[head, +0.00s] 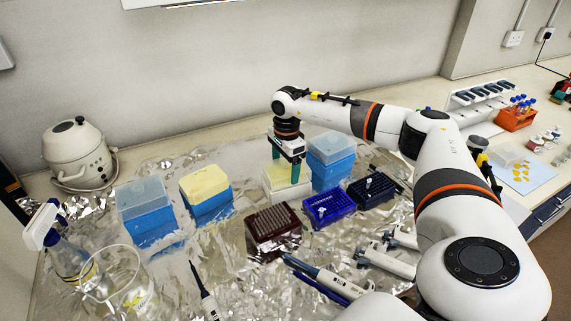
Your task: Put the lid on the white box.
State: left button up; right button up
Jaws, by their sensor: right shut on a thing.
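The white box (286,197) stands on the foil in the middle of the bench. My right gripper (286,172) is directly above it, pointing down, with its green fingers on either side of a pale, see-through lid (292,176). The gripper is shut on the lid, which is at the top of the box. Fingers and glare hide the lid's edges, so I cannot tell whether it rests on the box or hangs just above it. My left gripper is not in view.
A lidded blue box (330,172) stands close at right. Dark red (272,236), blue (328,212) and dark blue (371,192) racks stand in front and to the right. Another lidded blue box (146,228) and a yellow-topped blue box (208,204) stand left; pipettes (330,280) lie in front.

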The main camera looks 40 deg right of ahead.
aim_at(286, 162)
jog(key=shift+s+a+f, duration=0.1)
jog(key=shift+s+f, duration=0.1)
jog(key=shift+f, duration=0.3)
jog(key=shift+s+f, duration=0.1)
jog(key=shift+f, duration=0.1)
jog(key=shift+c, duration=0.4)
jog(key=o, duration=0.8)
jog(key=shift+o, duration=1.4)
jog(key=shift+w, duration=0.2)
jog(key=shift+w+f, duration=0.1)
jog(key=shift+w, duration=0.05)
jog(key=r, duration=0.4)
jog(key=r+b, duration=0.1)
jog(key=r, duration=0.3)
jog(key=r+b, duration=0.1)
jog(key=r, duration=0.3)
jog(key=shift+d, duration=0.25)
